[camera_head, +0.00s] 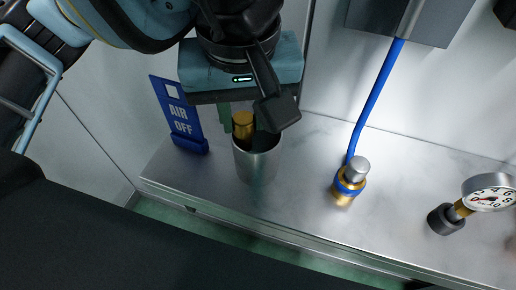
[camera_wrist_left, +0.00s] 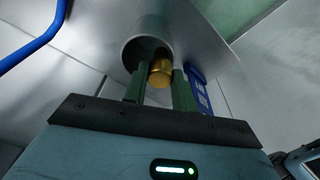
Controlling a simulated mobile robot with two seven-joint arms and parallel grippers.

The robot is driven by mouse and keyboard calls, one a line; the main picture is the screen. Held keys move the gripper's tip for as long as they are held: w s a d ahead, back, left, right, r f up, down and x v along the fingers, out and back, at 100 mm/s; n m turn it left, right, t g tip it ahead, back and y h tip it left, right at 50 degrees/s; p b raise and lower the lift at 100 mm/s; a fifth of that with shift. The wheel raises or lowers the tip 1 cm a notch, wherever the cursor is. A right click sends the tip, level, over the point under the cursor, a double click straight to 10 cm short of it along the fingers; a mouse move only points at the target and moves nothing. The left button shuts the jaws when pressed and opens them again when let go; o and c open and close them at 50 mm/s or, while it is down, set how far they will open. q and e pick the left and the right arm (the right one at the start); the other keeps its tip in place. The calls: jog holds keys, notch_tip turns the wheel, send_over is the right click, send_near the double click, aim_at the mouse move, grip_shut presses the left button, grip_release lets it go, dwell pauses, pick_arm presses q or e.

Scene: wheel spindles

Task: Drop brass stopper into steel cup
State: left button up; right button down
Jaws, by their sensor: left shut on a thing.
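The brass stopper (camera_head: 243,124) is a short gold cylinder held at the mouth of the steel cup (camera_head: 257,165), which stands upright on the metal shelf. My left gripper (camera_head: 241,120) points down over the cup and is shut on the stopper. In the left wrist view, the stopper (camera_wrist_left: 160,72) sits between the two green fingers (camera_wrist_left: 158,88), with the cup's dark round opening (camera_wrist_left: 146,50) just beyond it. The stopper's lower part is hidden by the cup's rim in the head view. My right gripper is not in view.
A blue "AIR OFF" sign (camera_head: 180,115) stands just left of the cup. To the right are a brass fitting with a blue ring and silver top (camera_head: 351,182), a blue hose (camera_head: 376,100) and a pressure gauge (camera_head: 488,197). The shelf (camera_head: 300,200) is bare between cup and fitting.

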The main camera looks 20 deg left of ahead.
pick_arm(q)
jog(key=shift+f, duration=0.1)
jog(key=o, duration=1.1)
jog(key=shift+c, duration=0.2)
notch_tip(320, 180, up, 8)
jog(key=s, duration=0.1)
jog(key=shift+d+p, duration=0.25)
jog(key=shift+p, duration=0.05)
jog(key=shift+f, duration=0.15)
